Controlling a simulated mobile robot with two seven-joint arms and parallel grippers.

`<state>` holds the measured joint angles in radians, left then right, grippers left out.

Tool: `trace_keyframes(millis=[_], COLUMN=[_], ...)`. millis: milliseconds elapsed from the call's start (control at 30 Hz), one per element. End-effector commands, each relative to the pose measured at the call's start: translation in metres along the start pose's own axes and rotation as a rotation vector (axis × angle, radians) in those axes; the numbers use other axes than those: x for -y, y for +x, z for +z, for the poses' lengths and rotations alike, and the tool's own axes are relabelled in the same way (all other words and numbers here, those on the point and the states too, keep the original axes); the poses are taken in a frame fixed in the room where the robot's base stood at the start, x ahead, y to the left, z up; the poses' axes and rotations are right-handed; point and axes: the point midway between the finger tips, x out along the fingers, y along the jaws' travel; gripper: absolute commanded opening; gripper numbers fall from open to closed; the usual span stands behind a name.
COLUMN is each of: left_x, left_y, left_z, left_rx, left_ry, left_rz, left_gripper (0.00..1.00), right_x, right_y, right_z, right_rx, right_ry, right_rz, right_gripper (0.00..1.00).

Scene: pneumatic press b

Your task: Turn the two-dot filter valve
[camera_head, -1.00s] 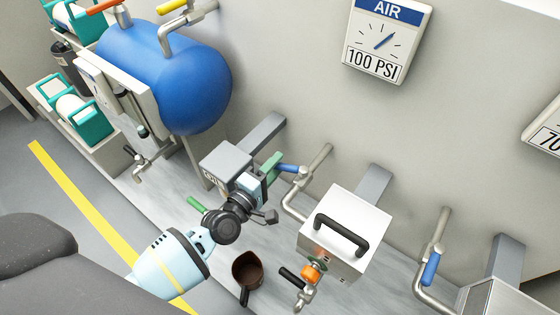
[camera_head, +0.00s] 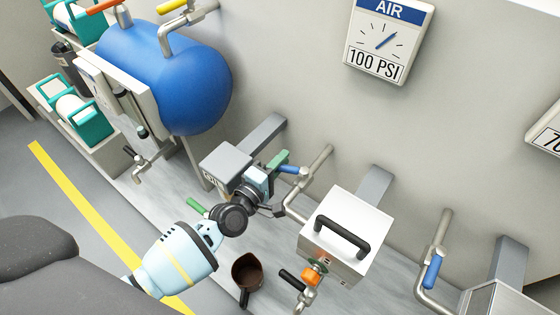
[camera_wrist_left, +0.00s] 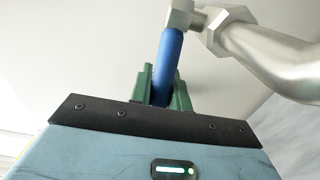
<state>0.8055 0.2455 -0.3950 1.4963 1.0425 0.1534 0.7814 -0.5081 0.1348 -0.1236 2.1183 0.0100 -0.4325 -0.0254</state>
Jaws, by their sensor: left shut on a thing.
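My left gripper (camera_head: 277,161), with green fingers, reaches up between the left grey box and the wall pipe. It is shut on the blue valve handle (camera_head: 290,169) on the pipe. In the left wrist view the blue handle (camera_wrist_left: 168,60) stands between the green fingers (camera_wrist_left: 165,89), its upper end joined to a metal fitting on the pipe (camera_wrist_left: 268,57). The left grey filter box (camera_head: 226,164) is partly hidden by my arm, and I cannot make out dots on it. My right gripper is not in view.
A white box with a black handle (camera_head: 342,237) stands right of the pipe. Below it are an orange fitting (camera_head: 311,274) and a brown cup (camera_head: 246,270). Another blue valve handle (camera_head: 432,271) is farther right. A blue tank (camera_head: 180,80) is at upper left.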

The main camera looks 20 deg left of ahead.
Motion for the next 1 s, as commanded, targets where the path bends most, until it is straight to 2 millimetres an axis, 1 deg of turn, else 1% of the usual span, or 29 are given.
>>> trace_keyframes(millis=[167,400,533,700,1000], left_x=[-0.001,-0.005,-0.004,-0.002,-0.001], left_y=[-0.001,-0.008,-0.012,-0.016,-0.017], left_z=[0.000,0.003,0.004,0.004,0.004], left_rx=[-0.011,-0.134,-0.206,-0.260,-0.268], left_ry=[-0.001,-0.007,-0.005,-0.001,0.002], left_rz=[0.001,0.003,0.003,0.001,0.000], left_gripper=[0.00,0.00,0.00,0.00,0.00], right_x=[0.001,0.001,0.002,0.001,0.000], right_y=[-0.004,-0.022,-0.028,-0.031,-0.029], right_z=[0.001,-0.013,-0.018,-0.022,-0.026], right_rx=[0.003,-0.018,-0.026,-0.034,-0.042], right_ry=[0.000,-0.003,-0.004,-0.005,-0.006], right_rz=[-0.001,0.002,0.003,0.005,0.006], right_gripper=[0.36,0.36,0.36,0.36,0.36])
